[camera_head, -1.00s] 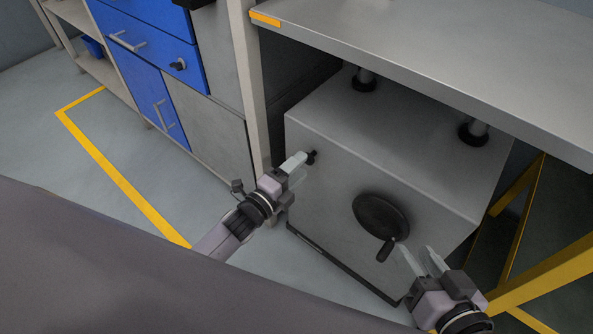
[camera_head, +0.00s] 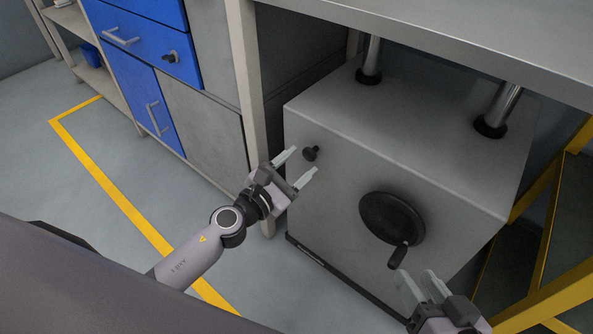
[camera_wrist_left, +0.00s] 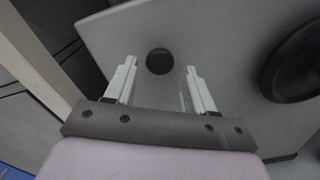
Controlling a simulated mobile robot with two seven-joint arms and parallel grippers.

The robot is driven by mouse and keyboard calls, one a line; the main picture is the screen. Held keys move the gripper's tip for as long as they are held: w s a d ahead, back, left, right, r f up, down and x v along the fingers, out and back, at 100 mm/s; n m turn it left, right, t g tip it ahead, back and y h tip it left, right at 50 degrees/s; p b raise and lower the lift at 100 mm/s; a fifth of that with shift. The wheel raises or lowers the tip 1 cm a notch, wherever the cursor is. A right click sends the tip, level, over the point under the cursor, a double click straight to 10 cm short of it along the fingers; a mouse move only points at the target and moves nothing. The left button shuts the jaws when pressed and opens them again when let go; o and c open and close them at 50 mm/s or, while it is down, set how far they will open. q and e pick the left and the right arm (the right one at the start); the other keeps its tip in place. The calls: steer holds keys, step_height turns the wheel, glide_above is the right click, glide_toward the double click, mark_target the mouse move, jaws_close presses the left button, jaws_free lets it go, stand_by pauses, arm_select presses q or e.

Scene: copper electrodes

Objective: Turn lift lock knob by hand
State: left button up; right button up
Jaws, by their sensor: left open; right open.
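The lift lock knob (camera_head: 311,153) is a small black knob on the upper left of the grey box's front face (camera_head: 330,215). My left gripper (camera_head: 295,166) is open, just in front of and slightly below the knob, with nothing between its fingers. In the left wrist view the knob (camera_wrist_left: 160,61) appears ahead of the fingertips, between their lines, apart from both fingers. My right gripper (camera_head: 424,285) is open and empty below the handwheel (camera_head: 391,217), near its crank handle (camera_head: 398,256).
The grey tabletop (camera_head: 450,45) overhangs the box, with two metal posts (camera_head: 498,108) between them. A table leg (camera_head: 252,110) stands left of the box. Blue drawers (camera_head: 152,45) are at the left. A yellow frame (camera_head: 545,295) is at the right. The floor (camera_head: 70,195) at left is clear.

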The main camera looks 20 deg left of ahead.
arm_select(q)
steer(key=m, duration=0.3)
steer(key=shift+w, duration=0.15)
steer(key=shift+x, duration=0.85)
steer(key=c, duration=0.8)
steer(key=n, duration=0.2)
steer(key=shift+n, duration=0.4)
steer(key=o, duration=0.9)
